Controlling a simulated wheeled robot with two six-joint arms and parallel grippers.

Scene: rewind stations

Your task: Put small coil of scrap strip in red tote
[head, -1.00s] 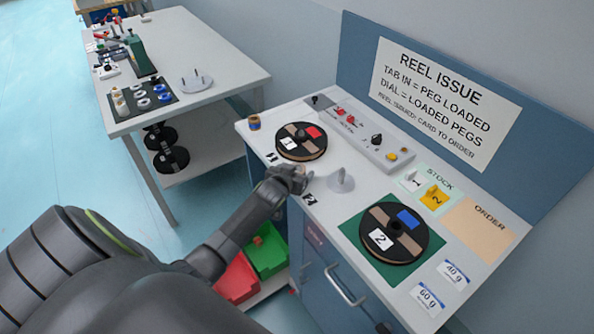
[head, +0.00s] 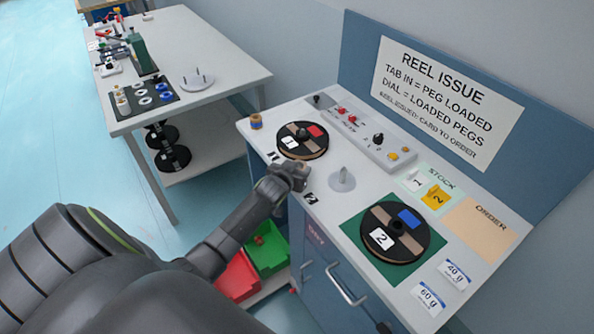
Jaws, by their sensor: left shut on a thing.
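My left gripper (head: 297,174) is shut at the front edge of the reel bench, between reel 1 and the grey spindle. A small tan bit at its fingertips looks like the small coil of scrap strip (head: 300,168), mostly hidden by the fingers. The red tote (head: 238,277) is low down beside the bench cabinet, below my left forearm, which covers part of it. My right gripper is not in view.
A green tote (head: 268,252) stands beside the red one. On the bench are reel 1 (head: 302,141), a bare grey spindle (head: 342,180), reel 2 (head: 395,233) on a green mat and a small brown-and-blue roll (head: 256,122). Another table (head: 200,50) stands at back left.

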